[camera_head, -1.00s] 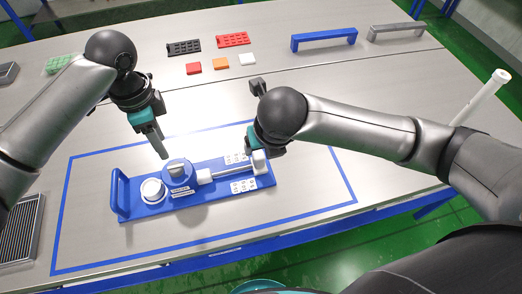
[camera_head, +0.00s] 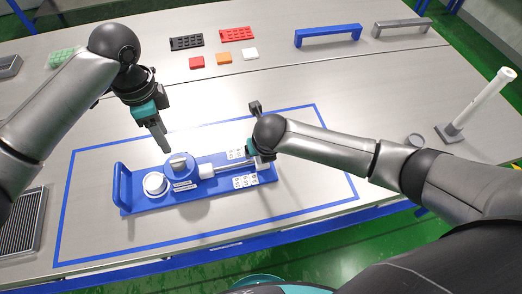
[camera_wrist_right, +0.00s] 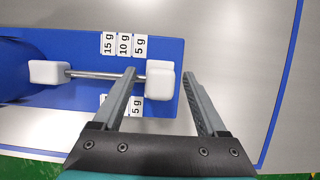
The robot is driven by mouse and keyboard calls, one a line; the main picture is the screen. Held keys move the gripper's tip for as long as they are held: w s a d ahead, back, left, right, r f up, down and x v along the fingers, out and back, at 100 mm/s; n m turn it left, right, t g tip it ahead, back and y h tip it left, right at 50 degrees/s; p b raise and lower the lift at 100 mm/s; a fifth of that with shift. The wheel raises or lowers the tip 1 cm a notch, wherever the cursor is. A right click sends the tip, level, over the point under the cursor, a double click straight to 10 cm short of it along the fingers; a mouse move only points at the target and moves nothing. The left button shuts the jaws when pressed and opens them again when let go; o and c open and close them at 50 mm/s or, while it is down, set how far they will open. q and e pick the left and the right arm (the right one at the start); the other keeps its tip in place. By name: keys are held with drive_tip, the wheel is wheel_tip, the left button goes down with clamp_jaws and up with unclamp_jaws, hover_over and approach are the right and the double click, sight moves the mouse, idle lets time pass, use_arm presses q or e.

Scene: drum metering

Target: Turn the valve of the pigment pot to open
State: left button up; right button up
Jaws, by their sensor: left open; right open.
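The blue pigment pot (camera_head: 183,174) stands on a blue board (camera_head: 145,205), with a pale valve knob (camera_head: 178,159) on top. My left gripper (camera_head: 164,144) is open, pointing down just above and behind the knob, apart from it. A metal rod (camera_head: 232,166) runs right from the pot between white blocks. In the right wrist view, the rod's white end block (camera_wrist_right: 160,88) lies between the fingers of my open right gripper (camera_wrist_right: 158,76); whether they touch it is unclear. In the head view my right arm mostly hides that end.
A white cup (camera_head: 155,184) and a blue handle (camera_head: 121,188) are on the board's left part. Cards reading 15 g, 10 g and 5 g (camera_wrist_right: 123,44) flank the rod. A white post (camera_head: 480,105) stands at right; trays and small blocks lie at the back.

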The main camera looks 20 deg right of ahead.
drive_tip(key=shift+f, duration=0.2)
drive_tip(key=shift+c, duration=0.3)
clamp_jaws()
drive_tip(key=shift+w, duration=0.1)
idle(1.0)
